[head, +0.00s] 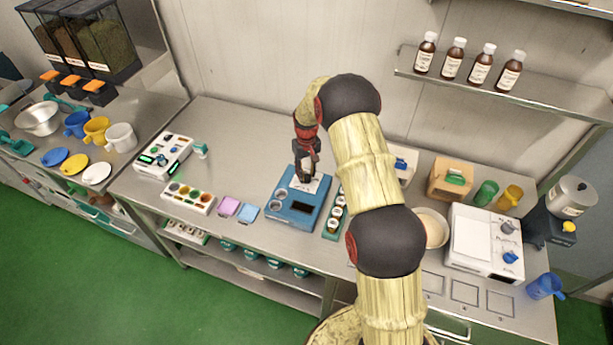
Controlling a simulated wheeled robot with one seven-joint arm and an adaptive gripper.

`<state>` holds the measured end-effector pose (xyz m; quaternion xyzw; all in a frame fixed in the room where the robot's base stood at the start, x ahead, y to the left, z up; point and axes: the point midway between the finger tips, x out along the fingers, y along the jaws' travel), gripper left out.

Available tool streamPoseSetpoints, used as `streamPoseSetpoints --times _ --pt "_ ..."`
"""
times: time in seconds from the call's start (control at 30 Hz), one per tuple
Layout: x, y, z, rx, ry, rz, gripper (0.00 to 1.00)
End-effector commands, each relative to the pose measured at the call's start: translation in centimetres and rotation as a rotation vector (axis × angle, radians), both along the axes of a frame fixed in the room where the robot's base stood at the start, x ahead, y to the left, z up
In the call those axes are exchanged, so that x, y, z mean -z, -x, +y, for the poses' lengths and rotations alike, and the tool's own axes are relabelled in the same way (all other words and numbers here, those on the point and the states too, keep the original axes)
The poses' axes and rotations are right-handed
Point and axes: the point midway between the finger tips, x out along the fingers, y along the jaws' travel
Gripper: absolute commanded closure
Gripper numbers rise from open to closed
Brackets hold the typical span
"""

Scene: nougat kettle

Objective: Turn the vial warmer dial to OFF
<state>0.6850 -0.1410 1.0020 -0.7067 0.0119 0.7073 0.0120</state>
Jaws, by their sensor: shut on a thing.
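The vial warmer appears to be the blue box (290,222) on the middle of the steel counter. It has round wells at its left, a dark window at its front and a white plate (325,184) at its back right. My gripper (309,181) points down onto the white plate, with its dark fingers shut on the dial there. The fingers hide the dial, so its pointer and the OFF mark cannot be read.
A green rack (331,231) of small vials stands close to the right of the warmer. Pink (229,206) and blue (249,213) pads lie to its left. A wall shelf (480,92) with brown bottles is at the upper right. The counter behind the warmer is mostly clear.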

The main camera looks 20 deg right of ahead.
Motion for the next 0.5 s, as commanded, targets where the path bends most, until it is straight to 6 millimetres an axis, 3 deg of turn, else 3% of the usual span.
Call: streamPoseSetpoints --times 0.5 --pt "-0.11 -0.18 0.03 -0.359 0.001 -0.004 0.97"
